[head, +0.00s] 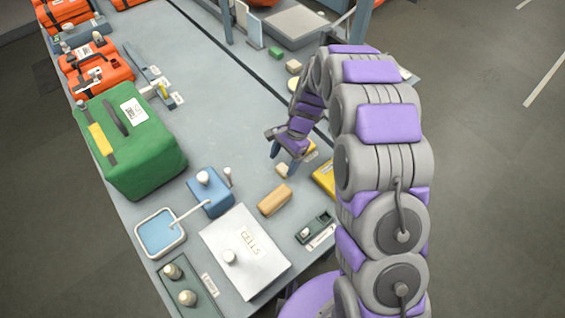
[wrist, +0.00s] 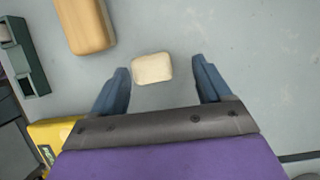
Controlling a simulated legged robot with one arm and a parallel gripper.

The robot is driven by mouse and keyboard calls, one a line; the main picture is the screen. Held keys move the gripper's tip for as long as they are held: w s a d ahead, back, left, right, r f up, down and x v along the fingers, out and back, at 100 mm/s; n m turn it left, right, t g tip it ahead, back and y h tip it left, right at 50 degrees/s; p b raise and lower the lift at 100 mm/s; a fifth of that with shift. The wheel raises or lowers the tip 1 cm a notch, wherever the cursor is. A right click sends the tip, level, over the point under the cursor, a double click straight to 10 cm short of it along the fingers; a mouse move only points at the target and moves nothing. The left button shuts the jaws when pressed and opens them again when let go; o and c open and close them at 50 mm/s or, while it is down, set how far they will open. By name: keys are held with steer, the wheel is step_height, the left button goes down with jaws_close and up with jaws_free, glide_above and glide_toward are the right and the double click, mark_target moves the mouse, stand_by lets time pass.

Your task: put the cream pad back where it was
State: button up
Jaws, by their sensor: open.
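A small cream pad (head: 282,169) lies flat on the grey table below my gripper (head: 283,160). In the wrist view the cream pad (wrist: 152,69) sits between and slightly beyond the fingertips of my gripper (wrist: 160,69), nearer the left finger. The two blue fingers are spread apart, with a gap to the pad on each side. Nothing is held. In the head view the fingers stand close to the pad, and I cannot tell their exact height above the table. Other cream blocks (head: 293,66) lie farther up the table.
A tan block (head: 274,200) lies near the pad, also in the wrist view (wrist: 86,22). A yellow case (head: 325,179) is at the table's right edge. A blue box (head: 209,193), white board (head: 243,250) and green bag (head: 134,145) stand to the left. The upper middle table is clear.

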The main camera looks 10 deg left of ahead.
steer(key=d+p+v, duration=0.1)
steer(key=p+v, duration=0.1)
steer(key=v, duration=0.8)
steer(key=s+d+r+n, duration=0.2)
steer(key=s+d+r, duration=0.4)
steer(key=r, duration=0.2)
steer(key=s+d+r+n+h, duration=0.1)
steer(key=s+d, duration=0.3)
steer(key=s, duration=0.5)
steer(key=s+d+r+n+t+h, duration=0.1)
steer(key=s+d+r+n, duration=0.2)
steer(key=s, duration=0.6)
steer(key=s+d+r+n, duration=0.2)
steer(key=s+d+r, duration=0.2)
steer(key=s, duration=0.6)
steer(key=shift+d+t+h, duration=0.3)
steer(key=shift+d+h, duration=0.1)
steer(key=shift+d, duration=0.75)
steer(key=shift+r, duration=0.1)
